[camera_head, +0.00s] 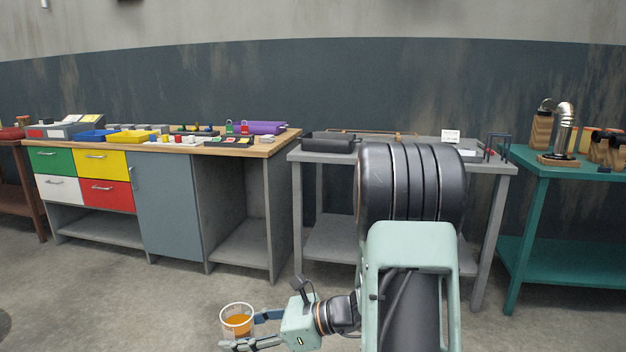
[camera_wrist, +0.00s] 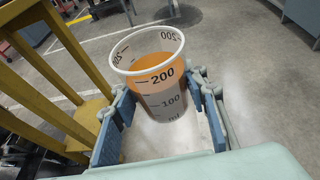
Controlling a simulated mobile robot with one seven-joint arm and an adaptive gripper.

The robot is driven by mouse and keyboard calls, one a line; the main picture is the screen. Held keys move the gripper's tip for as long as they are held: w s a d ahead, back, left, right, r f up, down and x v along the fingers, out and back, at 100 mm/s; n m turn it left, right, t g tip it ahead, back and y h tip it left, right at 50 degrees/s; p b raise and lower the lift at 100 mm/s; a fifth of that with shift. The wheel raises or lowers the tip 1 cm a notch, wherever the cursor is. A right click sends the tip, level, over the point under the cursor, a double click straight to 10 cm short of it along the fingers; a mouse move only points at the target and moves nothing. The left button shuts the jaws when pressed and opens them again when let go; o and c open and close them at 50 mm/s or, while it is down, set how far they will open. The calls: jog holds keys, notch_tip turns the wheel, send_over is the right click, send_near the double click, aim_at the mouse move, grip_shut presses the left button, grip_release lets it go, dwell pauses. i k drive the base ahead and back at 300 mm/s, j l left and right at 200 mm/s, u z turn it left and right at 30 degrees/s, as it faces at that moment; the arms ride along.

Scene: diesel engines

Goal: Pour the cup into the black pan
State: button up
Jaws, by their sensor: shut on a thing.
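A clear measuring cup (camera_head: 238,320) with orange liquid is held upright by my gripper (camera_head: 250,331), low in front of the benches in the head view. In the wrist view the cup (camera_wrist: 155,80) shows black marks, and the two blue fingers of my gripper (camera_wrist: 164,110) press on its sides. The black pan (camera_head: 330,143) sits on the left end of the grey table (camera_head: 308,157), far behind and above the cup. The inside of the pan is hard to see from here.
A wooden-topped workbench (camera_head: 262,149) with coloured drawers and several trays stands left. A teal table (camera_head: 530,176) with a metal lamp-like object (camera_head: 562,130) stands right. A yellow wooden frame (camera_wrist: 40,100) is close beside the cup in the wrist view. Open concrete floor lies before the benches.

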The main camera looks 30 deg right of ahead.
aim_at(323, 142)
jog(key=i+l+u, duration=0.2)
jog(key=l, duration=0.15)
jog(key=i+l+u, duration=0.2)
jog(key=l, duration=0.15)
jog(key=l+u, duration=0.2)
jog(key=l, duration=0.15)
jog(key=i+l, duration=0.15)
jog(key=l, duration=0.35)
jog(key=i+l+u, duration=0.15)
jog(key=l, duration=0.8)
jog(key=i+l+u, duration=0.15)
jog(key=l, duration=0.4)
